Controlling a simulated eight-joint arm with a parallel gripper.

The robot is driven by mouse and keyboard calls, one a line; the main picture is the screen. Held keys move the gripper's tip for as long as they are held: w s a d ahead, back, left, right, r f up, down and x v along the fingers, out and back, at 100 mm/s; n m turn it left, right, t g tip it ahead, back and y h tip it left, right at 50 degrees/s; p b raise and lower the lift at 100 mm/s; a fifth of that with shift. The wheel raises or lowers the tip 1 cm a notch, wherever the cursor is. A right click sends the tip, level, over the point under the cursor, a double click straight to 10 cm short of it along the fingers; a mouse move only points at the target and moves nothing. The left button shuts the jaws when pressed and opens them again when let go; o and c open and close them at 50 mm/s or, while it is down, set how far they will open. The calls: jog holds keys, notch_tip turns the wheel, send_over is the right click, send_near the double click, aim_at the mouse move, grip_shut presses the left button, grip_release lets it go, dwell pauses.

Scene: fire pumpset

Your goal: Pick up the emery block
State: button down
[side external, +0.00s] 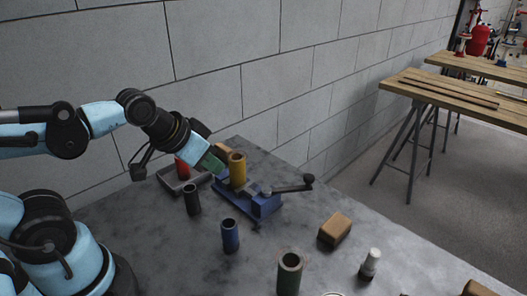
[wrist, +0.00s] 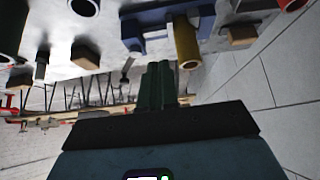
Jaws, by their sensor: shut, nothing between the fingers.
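Several brown blocks look alike, and I cannot tell for sure which is the emery block. One brown block (side external: 335,230) lies on the grey table right of the blue vise; it also shows in the wrist view (wrist: 85,54). A lighter tan block (side external: 222,150) lies behind the vise, partly hidden, and shows in the wrist view (wrist: 241,36). Another block (side external: 478,289) is cut off at the bottom right. My gripper (side external: 214,163) is above the table beside the yellow tube, apart from the front block. Its green fingers (wrist: 160,88) are shut and empty.
The blue vise (side external: 262,203) with a black handle holds the yellow tube (side external: 237,170) upright. A red tube (side external: 182,168) stands in a grey tray. Black (side external: 192,200), blue (side external: 230,236) and green (side external: 289,274) tubes and a white-capped bottle (side external: 370,263) stand in front. A wall runs behind.

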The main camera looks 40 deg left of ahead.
jog(key=shift+c, duration=2.1)
grip_release()
jog(key=shift+w, duration=0.1)
jog(key=w+d+r+g, duration=0.2)
jog(key=w+d+r, duration=0.1)
jog(key=w+d, duration=0.1)
jog(key=g, duration=0.5)
send_over(336, 224)
notch_tip(336, 224, down, 6)
jog(key=f, duration=0.5)
jog(key=shift+w+d+f, duration=0.1)
jog(key=shift+w+d, duration=0.05)
jog(key=shift+w, duration=0.15)
jog(key=shift+s+f, duration=0.15)
jog(key=shift+f, duration=1.25)
jog(key=shift+s+f, duration=0.1)
jog(key=shift+f, duration=1.25)
